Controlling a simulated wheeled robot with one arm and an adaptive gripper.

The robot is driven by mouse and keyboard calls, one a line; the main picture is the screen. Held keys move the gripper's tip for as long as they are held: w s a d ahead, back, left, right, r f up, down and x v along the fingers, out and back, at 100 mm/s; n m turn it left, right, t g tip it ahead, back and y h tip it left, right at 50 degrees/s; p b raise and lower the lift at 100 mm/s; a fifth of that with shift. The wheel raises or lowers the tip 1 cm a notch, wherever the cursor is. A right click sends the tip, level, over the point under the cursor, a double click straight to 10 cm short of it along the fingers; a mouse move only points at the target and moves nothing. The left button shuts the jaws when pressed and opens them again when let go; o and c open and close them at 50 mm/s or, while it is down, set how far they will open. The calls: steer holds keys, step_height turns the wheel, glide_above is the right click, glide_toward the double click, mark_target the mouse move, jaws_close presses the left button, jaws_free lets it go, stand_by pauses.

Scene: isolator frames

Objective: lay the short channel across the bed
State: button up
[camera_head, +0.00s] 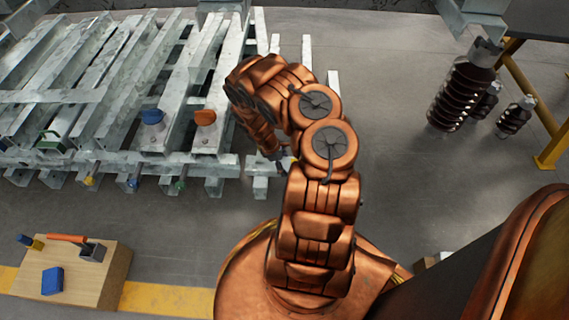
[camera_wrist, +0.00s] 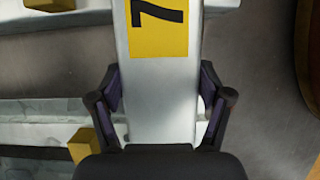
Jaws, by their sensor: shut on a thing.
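A pale grey metal channel (camera_wrist: 160,95) with a yellow label marked with a black 7 runs up the middle of the wrist view. My gripper (camera_wrist: 160,105) is shut on it, with one dark finger against each side. Its far end is cut off by the frame, so I cannot tell its length. In the head view my gripper (camera_head: 283,162) is mostly hidden by my own arm, at the right end of the bed. The bed (camera_head: 120,157) is a rack of galvanised channels lying side by side at the left of the head view.
Blue (camera_head: 152,117) and orange (camera_head: 205,118) items sit on the bed. A wooden block (camera_head: 112,275) with hand tools stands at lower left. Dark ribbed insulators (camera_head: 462,90) and a yellow frame (camera_head: 535,110) stand at right. Grey floor between is clear.

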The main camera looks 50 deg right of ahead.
steer(key=shift+f, duration=0.1)
steer(key=o, duration=1.8)
steer(key=shift+c, duration=0.2)
steer(key=shift+r+p, duration=0.55)
steer(key=shift+r, duration=0.15)
steer(key=shift+p+v, duration=1.55)
steer(key=shift+v, duration=1.95)
steer(key=shift+a+f, duration=0.1)
